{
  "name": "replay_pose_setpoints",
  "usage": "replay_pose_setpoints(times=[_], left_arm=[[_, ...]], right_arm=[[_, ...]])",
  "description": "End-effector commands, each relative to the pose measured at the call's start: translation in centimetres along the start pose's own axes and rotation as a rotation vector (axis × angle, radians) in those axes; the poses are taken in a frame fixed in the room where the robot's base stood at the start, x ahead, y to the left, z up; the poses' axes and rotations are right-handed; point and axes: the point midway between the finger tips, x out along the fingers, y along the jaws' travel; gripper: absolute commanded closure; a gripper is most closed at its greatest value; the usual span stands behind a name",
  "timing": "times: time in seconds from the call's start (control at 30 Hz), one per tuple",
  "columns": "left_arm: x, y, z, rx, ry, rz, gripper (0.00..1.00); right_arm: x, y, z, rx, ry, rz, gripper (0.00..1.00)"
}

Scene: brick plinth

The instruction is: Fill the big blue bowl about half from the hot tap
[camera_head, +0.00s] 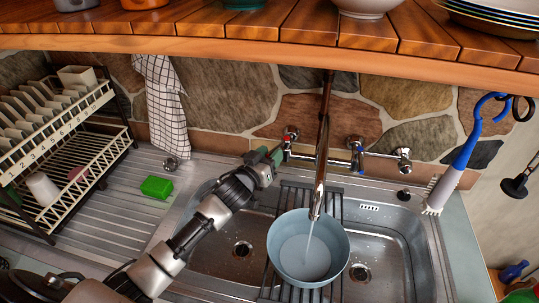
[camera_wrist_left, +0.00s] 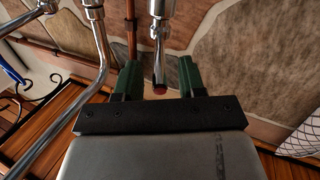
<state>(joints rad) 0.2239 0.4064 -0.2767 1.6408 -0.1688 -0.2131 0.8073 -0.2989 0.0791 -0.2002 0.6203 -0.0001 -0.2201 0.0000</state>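The big blue bowl (camera_head: 336,262) stands upright on a dark rack (camera_head: 283,200) laid across the sink. A thin stream of water (camera_head: 308,246) falls from the long spout (camera_head: 320,170) into it. A paler round area inside looks like water; its depth is hard to judge. The hot tap (camera_head: 288,137) has a red mark and sits left of the spout on the wall. My left gripper (camera_head: 274,157) is at this tap. In the left wrist view its green fingers (camera_wrist_left: 160,80) stand apart, with the red-marked tap end (camera_wrist_left: 160,91) between them and gaps visible on both sides.
A blue-marked tap (camera_head: 357,155) is right of the spout. A dish rack (camera_head: 70,150), a green sponge (camera_head: 157,187) and a hanging checked towel (camera_head: 163,100) are at the left. A blue-handled brush (camera_head: 460,160) hangs at the right. A wooden shelf (camera_head: 250,45) overhangs the sink.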

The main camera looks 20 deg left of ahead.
Motion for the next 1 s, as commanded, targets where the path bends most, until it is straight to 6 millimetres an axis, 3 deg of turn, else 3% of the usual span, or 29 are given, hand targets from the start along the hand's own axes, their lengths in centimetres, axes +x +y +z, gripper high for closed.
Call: replay_pose_setpoints(times=[0.27, 0.7, 1.0], left_arm=[[-0.6, 0.0, 0.1, 0.0, 0.001, 0.0, 0.6], [-8.4, 0.0, 0.3, 0.0, -0.001, 0.001, 0.6], [-10.8, 0.0, 0.1, 0.001, 0.0, 0.0, 0.6]], right_arm=[[0.2, 0.0, 0.0, 0.0, 0.0, 0.0, 0.7], [2.6, 0.0, 0.3, 0.0, -0.001, 0.0, 0.7], [3.1, 0.0, 0.4, 0.0, -0.001, 0.0, 0.7]])
